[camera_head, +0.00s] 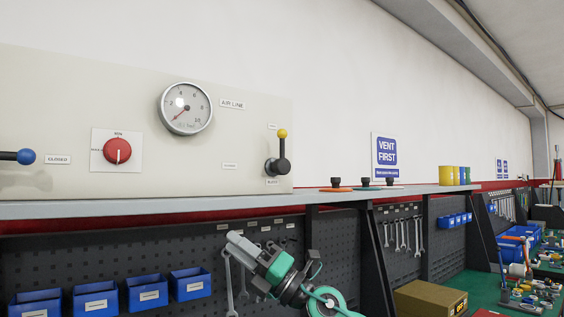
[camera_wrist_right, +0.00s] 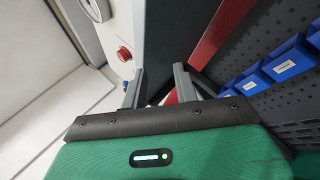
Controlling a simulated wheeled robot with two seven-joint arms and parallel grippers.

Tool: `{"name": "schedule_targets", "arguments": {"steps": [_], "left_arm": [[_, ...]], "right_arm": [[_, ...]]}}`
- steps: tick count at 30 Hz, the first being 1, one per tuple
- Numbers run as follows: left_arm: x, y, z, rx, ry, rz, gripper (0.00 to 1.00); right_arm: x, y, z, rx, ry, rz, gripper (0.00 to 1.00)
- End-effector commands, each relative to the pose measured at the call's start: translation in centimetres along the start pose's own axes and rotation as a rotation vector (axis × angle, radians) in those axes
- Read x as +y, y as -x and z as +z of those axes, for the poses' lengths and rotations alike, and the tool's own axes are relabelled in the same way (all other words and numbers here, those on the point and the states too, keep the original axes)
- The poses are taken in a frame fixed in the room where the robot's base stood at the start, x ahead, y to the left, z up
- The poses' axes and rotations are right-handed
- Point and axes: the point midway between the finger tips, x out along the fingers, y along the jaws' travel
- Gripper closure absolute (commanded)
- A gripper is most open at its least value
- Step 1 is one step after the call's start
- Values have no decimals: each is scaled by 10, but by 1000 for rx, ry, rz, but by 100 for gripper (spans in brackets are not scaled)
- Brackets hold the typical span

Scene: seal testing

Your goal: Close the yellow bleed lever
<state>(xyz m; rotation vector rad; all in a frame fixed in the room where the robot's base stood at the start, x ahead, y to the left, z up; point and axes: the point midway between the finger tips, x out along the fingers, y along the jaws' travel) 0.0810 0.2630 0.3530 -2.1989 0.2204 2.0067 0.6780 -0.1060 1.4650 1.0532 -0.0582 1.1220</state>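The yellow bleed lever (camera_head: 281,134) has a yellow ball on a dark stem and stands upright from its black hub, at the right end of the pale panel. My right gripper (camera_head: 238,243) is below the shelf edge, lower and left of the lever, apart from it. In the right wrist view its two grey fingers (camera_wrist_right: 160,78) are spread with nothing held between them. The yellow lever cannot be made out in that view. My left gripper is not in view.
The panel also carries a gauge (camera_head: 186,108), a red knob (camera_head: 118,151) and a horizontal blue-ended lever (camera_head: 25,156). A grey shelf (camera_head: 150,208) juts out beneath it. Below are blue bins (camera_head: 147,292) and hanging wrenches (camera_head: 403,235) on pegboard. Space before the panel looks clear.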

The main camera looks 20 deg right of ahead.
Motion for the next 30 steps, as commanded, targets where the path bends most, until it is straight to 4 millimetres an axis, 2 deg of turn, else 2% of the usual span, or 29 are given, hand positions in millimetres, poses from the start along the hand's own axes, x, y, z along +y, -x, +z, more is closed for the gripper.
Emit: {"name": "schedule_targets", "arguments": {"steps": [1,6,14,20,24,27,30], "left_arm": [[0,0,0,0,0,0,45],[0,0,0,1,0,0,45],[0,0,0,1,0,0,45],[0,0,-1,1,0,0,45],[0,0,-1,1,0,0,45],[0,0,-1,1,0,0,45],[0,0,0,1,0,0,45]], "right_arm": [[11,-7,11,39,73,-8,70],[34,-22,40,161,287,-65,70],[65,-28,96,274,556,-197,70],[100,-16,163,326,767,-367,70],[126,0,209,334,878,-496,70],[141,12,233,331,924,-567,70],[150,19,247,328,949,-610,70]]}}
